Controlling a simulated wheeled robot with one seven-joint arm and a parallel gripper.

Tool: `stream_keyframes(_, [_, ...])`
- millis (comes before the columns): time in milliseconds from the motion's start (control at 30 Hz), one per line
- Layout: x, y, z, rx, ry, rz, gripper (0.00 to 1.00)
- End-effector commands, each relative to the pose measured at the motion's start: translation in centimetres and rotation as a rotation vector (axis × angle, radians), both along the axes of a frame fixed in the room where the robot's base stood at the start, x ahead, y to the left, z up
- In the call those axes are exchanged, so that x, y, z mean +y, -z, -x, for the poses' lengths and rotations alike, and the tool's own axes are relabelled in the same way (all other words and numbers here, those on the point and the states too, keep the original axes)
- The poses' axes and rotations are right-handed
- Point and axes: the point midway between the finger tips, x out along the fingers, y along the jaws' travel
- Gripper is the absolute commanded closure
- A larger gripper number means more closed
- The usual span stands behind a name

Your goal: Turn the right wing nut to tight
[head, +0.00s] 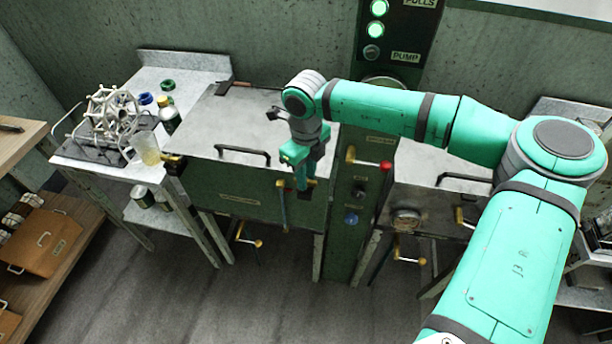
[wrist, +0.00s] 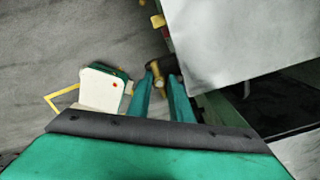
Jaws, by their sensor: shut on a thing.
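My gripper (head: 302,184) points down at the right part of the front of the left basin (head: 240,200). In the wrist view its two fingers (wrist: 165,82) are closed around a small brass piece, the right wing nut (wrist: 159,67). A bit of brass (head: 312,182) also shows beside the fingers in the head view; the rest is hidden by my gripper. I cannot tell how tight the nut is. Another brass fitting (head: 173,158) sits at the basin's left front corner. The basin's grey lid (head: 220,125) lies flat and carries a black handle (head: 243,153).
A red-knobbed brass valve (head: 371,163) sticks out from the green column (head: 352,215) just right of my gripper. A blue-handled lever (head: 283,206) hangs close by on the left. A side table (head: 190,75) with a reel (head: 112,112), jug (head: 147,150) and bottles stands left.

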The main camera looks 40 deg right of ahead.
Motion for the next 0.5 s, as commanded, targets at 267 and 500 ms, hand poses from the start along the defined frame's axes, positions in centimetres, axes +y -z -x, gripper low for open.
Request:
stream_keyframes(267, [-0.02,-0.1,-0.17,-0.004,0.005,0.001,1.0])
stream_keyframes(500, [0.03,-0.06,-0.14,-0.004,0.003,-0.001,0.64])
